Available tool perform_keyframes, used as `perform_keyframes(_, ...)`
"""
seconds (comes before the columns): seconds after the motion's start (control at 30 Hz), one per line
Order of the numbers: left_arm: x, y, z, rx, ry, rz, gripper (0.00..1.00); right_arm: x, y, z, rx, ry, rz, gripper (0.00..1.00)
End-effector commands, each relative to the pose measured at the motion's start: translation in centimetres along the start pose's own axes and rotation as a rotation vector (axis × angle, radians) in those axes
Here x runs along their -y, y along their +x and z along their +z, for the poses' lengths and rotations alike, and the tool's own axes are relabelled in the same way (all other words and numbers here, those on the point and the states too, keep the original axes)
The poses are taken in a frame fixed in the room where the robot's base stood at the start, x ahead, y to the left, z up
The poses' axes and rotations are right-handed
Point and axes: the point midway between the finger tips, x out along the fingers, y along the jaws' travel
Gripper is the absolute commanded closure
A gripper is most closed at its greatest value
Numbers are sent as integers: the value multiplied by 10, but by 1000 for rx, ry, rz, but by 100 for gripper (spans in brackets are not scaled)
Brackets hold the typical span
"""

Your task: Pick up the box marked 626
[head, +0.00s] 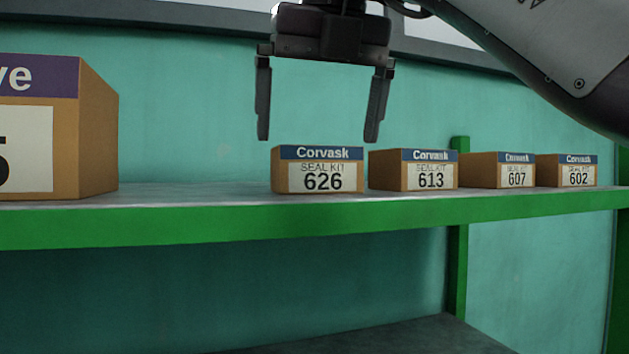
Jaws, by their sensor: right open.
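The box marked 626 (318,170) is a small brown carton with a blue "Corvask" band and a white "SEAL KIT" label. It sits upright on the green-edged shelf (250,222), near the middle of the head view. My right gripper (318,138) points down above this box. Its two fingers are spread apart and empty, one to each side of the box in the picture. The fingertips appear a little higher than the box's top; the exact depth between them is hard to tell. My left gripper does not show.
Right of box 626, with a narrow gap, stands box 613 (413,171), then box 607 (497,171) and box 602 (567,171). A larger brown box (97,130) stands at left, cut by the frame. Shelf between it and 626 is clear. A green post (458,270) rises behind.

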Motion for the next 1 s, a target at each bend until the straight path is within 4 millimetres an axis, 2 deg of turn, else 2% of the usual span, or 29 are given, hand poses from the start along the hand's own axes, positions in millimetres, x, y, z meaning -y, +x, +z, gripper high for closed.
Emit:
perform_keyframes(0.1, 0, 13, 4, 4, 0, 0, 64, -2, 21, -2, -2, -3, 2, 0)
perform_keyframes(0.3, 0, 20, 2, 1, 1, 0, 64, -3, 45, -2, 0, -1, 0, 0)
perform_keyframes(0.6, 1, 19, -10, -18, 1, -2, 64, -3, 49, -1, 1, 0, 1, 0)
perform_keyframes(1.0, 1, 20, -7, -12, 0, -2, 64, -3, 49, -1, 1, 0, 2, 48)
